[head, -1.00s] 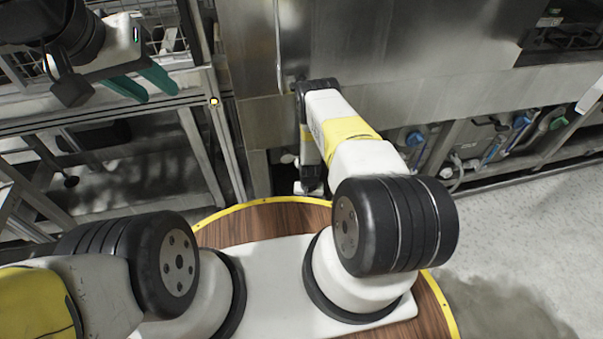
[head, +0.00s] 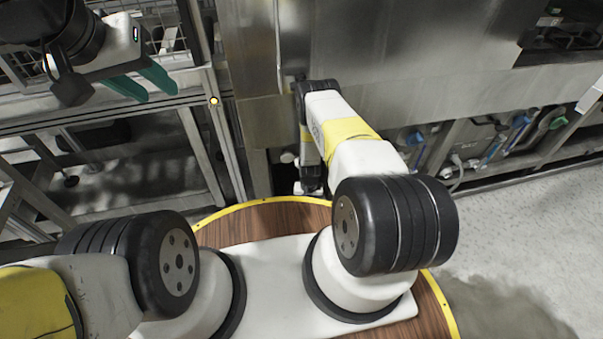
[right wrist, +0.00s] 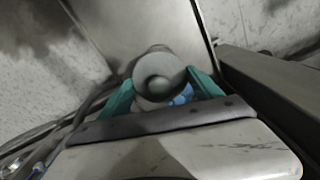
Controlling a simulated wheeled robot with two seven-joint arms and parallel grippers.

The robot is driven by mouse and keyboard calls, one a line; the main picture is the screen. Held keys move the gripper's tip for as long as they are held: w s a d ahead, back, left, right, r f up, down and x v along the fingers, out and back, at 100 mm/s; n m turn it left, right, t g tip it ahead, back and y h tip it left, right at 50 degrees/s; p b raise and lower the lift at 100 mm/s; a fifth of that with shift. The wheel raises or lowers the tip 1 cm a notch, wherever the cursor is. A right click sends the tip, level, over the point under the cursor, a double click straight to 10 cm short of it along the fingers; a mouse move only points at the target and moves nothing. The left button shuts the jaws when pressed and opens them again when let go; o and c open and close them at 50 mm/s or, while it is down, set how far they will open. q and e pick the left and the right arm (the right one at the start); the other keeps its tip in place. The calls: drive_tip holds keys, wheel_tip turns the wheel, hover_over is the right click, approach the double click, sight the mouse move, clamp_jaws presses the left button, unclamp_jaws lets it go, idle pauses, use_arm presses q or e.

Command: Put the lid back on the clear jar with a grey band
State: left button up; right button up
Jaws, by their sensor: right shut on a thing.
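In the right wrist view my right gripper (right wrist: 163,93) has its green fingers closed on the sides of a round, pale grey lid (right wrist: 158,78) with a knob in its middle. The lid is dim, and what lies beneath it is hidden. In the head view my right arm reaches down past the steel machine, and its gripper is not clearly seen. My left gripper (head: 141,84) has its green fingers apart and empty at the upper left. I cannot make out the clear jar with a grey band in either view.
A grey metal frame rack (head: 190,140) with a wire basket (head: 163,38) stands at the left. A large steel machine (head: 400,50) fills the back, with hoses and blue-handled valves (head: 519,122) below. Pale floor (head: 540,230) is open at the right.

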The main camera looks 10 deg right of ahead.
drive_tip(key=o, duration=1.4)
drive_tip(key=shift+r, duration=0.1)
